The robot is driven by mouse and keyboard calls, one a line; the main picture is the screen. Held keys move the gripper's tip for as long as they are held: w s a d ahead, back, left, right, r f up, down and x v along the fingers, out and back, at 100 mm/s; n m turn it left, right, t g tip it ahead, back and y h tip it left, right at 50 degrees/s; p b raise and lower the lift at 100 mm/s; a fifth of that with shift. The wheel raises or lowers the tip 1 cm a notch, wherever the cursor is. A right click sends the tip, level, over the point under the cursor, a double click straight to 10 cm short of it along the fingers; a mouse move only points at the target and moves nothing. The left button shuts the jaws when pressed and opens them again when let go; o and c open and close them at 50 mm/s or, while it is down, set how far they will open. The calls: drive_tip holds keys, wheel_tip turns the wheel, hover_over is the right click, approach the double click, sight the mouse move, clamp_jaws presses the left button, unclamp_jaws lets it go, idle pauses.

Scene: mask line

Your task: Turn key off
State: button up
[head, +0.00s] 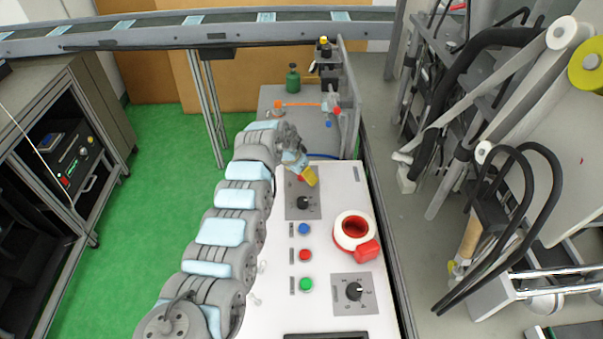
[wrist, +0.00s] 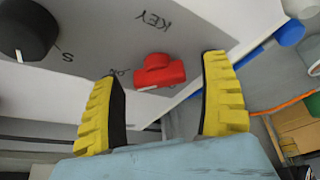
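The key switch is a red knob (wrist: 160,72) on a grey plate marked KEY (wrist: 90,45); the wrist view shows it with a white pointer line on its lower left side. My gripper (wrist: 163,95) is open, with one yellow-padded finger to each side of the red knob. The fingers stand apart from the knob, with gaps on both sides. In the head view my gripper (head: 309,177) is over the far end of the panel's grey plate (head: 297,212), and only a bit of red shows beside it.
A black knob (wrist: 27,30) is beside the red one on the same plate. A grey wall (head: 349,90) rises behind.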

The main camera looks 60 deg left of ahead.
drive_tip(key=c, duration=1.1)
